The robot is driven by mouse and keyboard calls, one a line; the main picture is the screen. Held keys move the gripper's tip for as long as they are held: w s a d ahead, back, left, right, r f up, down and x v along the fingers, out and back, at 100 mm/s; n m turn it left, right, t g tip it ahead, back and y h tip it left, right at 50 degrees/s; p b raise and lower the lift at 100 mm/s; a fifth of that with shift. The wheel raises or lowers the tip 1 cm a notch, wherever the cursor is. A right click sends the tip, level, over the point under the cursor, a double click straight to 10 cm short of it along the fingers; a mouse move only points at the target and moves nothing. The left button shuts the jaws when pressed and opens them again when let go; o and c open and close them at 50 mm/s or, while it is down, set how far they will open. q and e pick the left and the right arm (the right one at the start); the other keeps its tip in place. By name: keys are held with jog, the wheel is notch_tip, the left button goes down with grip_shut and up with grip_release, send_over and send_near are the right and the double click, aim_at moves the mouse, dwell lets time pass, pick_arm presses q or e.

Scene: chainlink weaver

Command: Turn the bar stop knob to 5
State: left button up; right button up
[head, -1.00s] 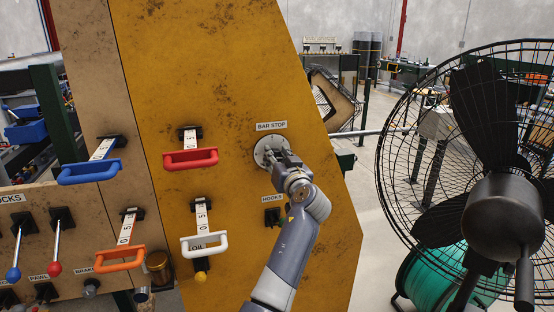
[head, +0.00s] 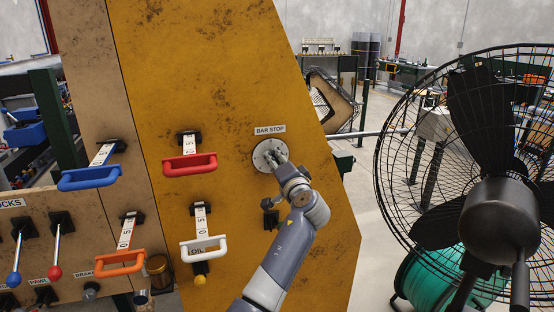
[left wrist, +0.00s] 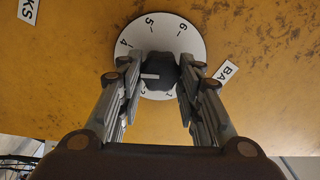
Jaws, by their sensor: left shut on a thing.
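The bar stop knob (left wrist: 163,75) is black and sits on a white round dial (left wrist: 185,45) with numbers around its rim. The dial also shows in the head view (head: 262,163), under the BAR STOP label (head: 270,130) on the yellow panel. My left gripper (head: 274,158) is shut on the knob, with one finger on each side in the left wrist view (left wrist: 162,78). The knob's white line points left in that view, between the 4 and the 2; the mark there is hidden by a finger. My right gripper is not in view.
Red (head: 190,163), white (head: 204,247), blue (head: 90,178) and orange (head: 119,262) handles stick out from the panels on the left. A black fan (head: 500,220) stands close on the right. A small black switch (head: 270,218) is just below the dial, near my wrist.

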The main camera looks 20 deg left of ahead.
pick_arm(q)
jog(key=m, duration=0.1)
jog(key=m+p, duration=0.2)
jog(key=shift+r+m, duration=0.25)
jog(key=shift+m, duration=0.15)
jog(key=m+p, duration=0.2)
jog(key=m, duration=0.1)
jog(key=shift+m, duration=0.3)
jog(key=m+p, duration=0.3)
jog(key=m, duration=0.1)
jog(key=shift+a, duration=0.1)
jog(key=shift+f+m+p, duration=0.1)
jog(key=shift+m+p, duration=0.7)
jog(key=shift+m, duration=0.5)
jog(key=o, duration=0.9)
jog(key=shift+o, duration=0.6)
jog(key=shift+w+a+f, duration=0.1)
jog(key=shift+w+f, duration=0.05)
jog(key=shift+f, duration=0.15)
